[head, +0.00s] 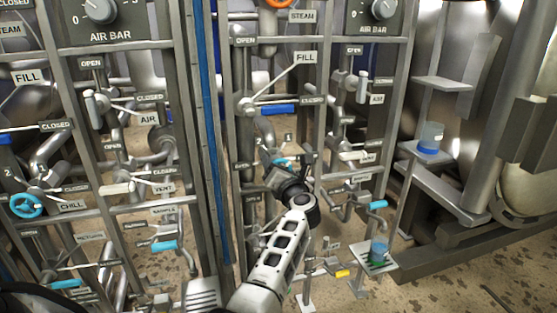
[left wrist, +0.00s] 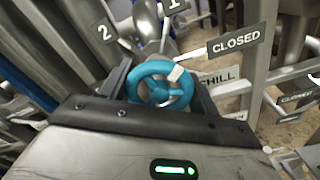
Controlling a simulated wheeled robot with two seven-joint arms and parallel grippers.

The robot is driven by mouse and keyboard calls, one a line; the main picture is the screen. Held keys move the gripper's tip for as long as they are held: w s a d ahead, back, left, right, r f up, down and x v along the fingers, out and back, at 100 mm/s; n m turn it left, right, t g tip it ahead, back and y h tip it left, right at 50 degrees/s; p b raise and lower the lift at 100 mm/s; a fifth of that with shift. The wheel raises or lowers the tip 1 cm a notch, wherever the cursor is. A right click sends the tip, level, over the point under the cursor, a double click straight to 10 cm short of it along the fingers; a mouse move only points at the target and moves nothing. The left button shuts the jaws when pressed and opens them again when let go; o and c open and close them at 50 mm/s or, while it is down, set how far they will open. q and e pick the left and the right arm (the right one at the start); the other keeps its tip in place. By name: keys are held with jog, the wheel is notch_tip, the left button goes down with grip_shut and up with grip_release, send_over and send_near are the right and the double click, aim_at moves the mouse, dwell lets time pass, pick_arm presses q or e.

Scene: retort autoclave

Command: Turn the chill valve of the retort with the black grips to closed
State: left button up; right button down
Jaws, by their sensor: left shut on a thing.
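The chill valve's blue handwheel (left wrist: 148,93) shows in the left wrist view, with a white mark on its upper right rim. A CLOSED tag (left wrist: 237,40) and a CHILL label (left wrist: 215,77) are to its right; tags 2 and 1 are above it. My left gripper (left wrist: 162,88) is shut on the wheel, one dark finger at each side. In the head view my left gripper (head: 284,170) is at the right panel and hides most of the wheel, with a little blue (head: 281,161) showing. I cannot make out black grips. My right gripper is not in view.
A similar blue handwheel (head: 27,206) is on the left panel, by its own CHILL label (head: 73,205). Pipes, levers and panel posts crowd closely around my left arm.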

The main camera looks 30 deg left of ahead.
pick_arm(q)
jog(key=m+p, duration=0.5)
jog(key=m, duration=0.3)
jog(key=shift+f, duration=0.1)
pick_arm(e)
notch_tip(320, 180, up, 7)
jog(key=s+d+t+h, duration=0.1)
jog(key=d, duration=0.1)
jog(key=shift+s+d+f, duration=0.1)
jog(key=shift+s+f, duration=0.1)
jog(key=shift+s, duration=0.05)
pick_arm(q)
jog(key=o, duration=1)
jog(key=shift+c, duration=0.2)
jog(key=shift+d, duration=0.1)
